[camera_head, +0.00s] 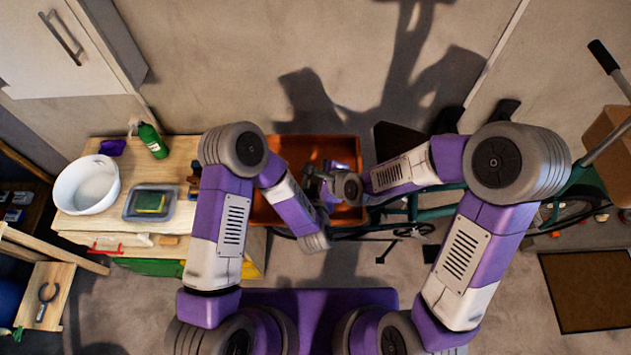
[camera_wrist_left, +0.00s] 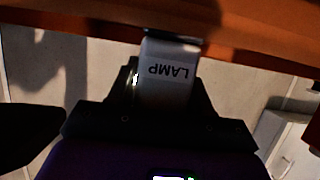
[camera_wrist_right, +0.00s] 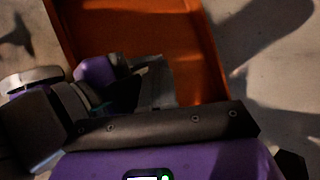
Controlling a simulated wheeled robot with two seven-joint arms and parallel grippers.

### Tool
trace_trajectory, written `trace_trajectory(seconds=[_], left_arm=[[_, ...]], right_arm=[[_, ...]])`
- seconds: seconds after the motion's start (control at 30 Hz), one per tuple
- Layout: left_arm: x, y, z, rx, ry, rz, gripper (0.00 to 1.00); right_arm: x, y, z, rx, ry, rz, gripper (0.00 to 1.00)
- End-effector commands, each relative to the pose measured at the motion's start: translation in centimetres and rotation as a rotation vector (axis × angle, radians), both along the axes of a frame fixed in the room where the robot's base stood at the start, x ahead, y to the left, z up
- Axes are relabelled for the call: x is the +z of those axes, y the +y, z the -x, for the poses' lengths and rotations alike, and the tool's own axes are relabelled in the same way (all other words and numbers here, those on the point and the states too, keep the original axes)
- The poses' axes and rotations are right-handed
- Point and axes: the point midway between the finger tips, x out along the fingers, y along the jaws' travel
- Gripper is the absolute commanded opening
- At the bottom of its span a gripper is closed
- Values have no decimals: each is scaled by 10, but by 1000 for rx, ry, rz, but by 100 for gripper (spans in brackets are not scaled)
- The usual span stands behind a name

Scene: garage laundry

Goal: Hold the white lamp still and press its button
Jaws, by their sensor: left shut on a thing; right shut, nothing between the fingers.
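The white lamp (camera_wrist_left: 170,72) is a pale block with "LAMP" printed on it, upside down in the left wrist view. My left gripper (camera_wrist_left: 168,90) is shut on it. In the head view the grippers meet over the orange tray (camera_head: 295,146), and my arms mostly hide the lamp there. My right gripper (camera_wrist_right: 150,88) is shut and empty, close beside my left gripper. I cannot make out the lamp's button, or whether the right fingertips touch the lamp.
A wooden worktop (camera_head: 187,165) at left holds a white basin (camera_head: 86,186), a green bottle (camera_head: 152,141) and a tray with a sponge (camera_head: 150,203). A green bicycle or cart frame (camera_head: 450,213) stands at right.

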Motion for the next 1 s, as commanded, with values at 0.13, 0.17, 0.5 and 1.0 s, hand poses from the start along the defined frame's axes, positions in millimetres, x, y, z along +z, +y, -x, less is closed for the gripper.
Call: trace_trajectory(seconds=[0.13, 0.17, 0.5, 1.0], left_arm=[[1, 1, -1, 2, -3, 0, 14], [1, 1, -1, 2, -3, 0, 14], [0, 0, 0, 1, -1, 0, 14], [0, 0, 0, 1, -1, -1, 14]], right_arm=[[6, 0, 1, 2, 0, 0, 0], [7, 0, 1, 2, -1, 0, 0], [14, 0, -1, 0, -9, 0, 0], [63, 0, -1, 0, -9, 0, 0]])
